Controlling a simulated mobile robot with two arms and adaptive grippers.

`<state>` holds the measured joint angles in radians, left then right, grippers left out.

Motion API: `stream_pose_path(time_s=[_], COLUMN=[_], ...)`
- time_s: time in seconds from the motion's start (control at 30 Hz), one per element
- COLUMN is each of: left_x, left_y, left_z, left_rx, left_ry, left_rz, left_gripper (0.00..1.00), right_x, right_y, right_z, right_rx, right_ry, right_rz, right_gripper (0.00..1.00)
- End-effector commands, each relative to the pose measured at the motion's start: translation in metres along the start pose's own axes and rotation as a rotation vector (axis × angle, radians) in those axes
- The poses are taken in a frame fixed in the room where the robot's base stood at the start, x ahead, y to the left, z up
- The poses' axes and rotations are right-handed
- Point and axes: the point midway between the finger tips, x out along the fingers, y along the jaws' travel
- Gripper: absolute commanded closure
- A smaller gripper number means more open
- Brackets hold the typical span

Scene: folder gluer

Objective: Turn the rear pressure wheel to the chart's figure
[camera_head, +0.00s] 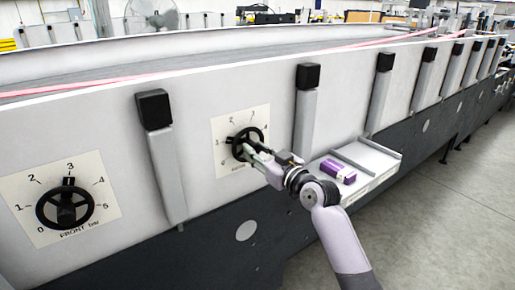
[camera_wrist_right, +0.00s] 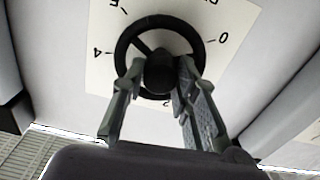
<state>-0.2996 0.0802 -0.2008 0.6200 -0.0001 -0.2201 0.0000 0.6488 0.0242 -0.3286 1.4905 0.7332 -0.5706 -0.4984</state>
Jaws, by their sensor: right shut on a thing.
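The rear pressure wheel (camera_head: 254,137) is a black spoked handwheel on a white dial plate (camera_head: 222,128) on the machine's side. My right gripper (camera_head: 252,152) is at this wheel. The right wrist view shows the wheel (camera_wrist_right: 124,47) with my right gripper's fingers (camera_wrist_right: 158,85) on both sides of its dark hub, shut on it. Figures 0, 4 and 5 show on the plate (camera_wrist_right: 105,75) there; the gripper hides others. The front pressure wheel (camera_head: 64,206), on its own plate marked 0 to 5, has its knob up near 3. My left gripper is out of view. I see no chart.
A small shelf (camera_head: 385,158) juts from the machine to the right of the rear wheel, with a purple and white box (camera_head: 338,171) on it near my right arm. Black-capped posts (camera_head: 306,110) stand along the panel. The grey floor (camera_head: 450,220) at right is clear.

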Motion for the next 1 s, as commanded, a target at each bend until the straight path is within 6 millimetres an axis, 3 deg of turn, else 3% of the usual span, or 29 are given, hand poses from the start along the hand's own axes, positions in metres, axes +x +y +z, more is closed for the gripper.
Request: stream_pose_path(time_s=[1.0], left_x=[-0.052], left_y=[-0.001], left_z=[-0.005], left_rx=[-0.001], left_ry=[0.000], left_rz=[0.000], left_gripper=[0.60], right_x=[0.000], right_y=[-0.001], right_z=[-0.001], right_rx=[0.970], right_ry=[-0.001], right_rz=[0.007], right_gripper=[1.00])
